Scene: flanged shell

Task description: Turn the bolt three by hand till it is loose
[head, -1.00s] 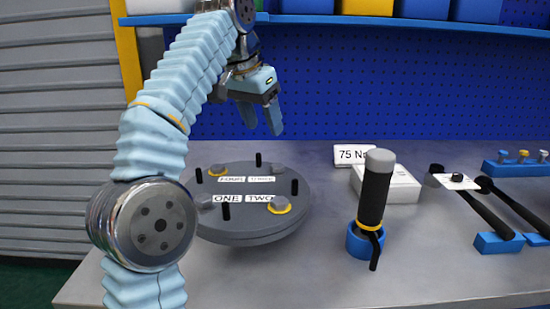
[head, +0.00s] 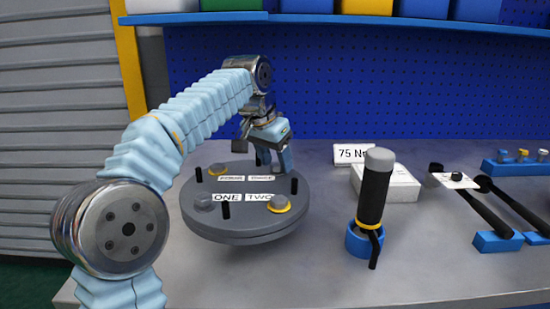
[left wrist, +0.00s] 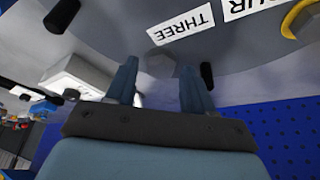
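The round grey flanged shell cover (head: 245,225) sits on the bench, with labels ONE, TWO, THREE and FOUR on top. Bolt three is at the back right by the THREE label (head: 262,177), mostly hidden behind my fingers in the head view. In the left wrist view bolt three (left wrist: 160,63) shows as a dim grey head beside the THREE label. My left gripper (head: 275,170) is lowered over it, fingers pointing down. In the left wrist view the fingers (left wrist: 161,80) are apart, with the bolt ahead between their tips; contact cannot be told. My right gripper is not in view.
Black upright pins (head: 226,211) stand around the cover. Bolts two (head: 279,203) and four (head: 218,169) have yellow rings; bolt one (head: 204,202) has none visible. A black-handled tool (head: 374,190) stands in a blue holder to the right, before a white box (head: 388,184).

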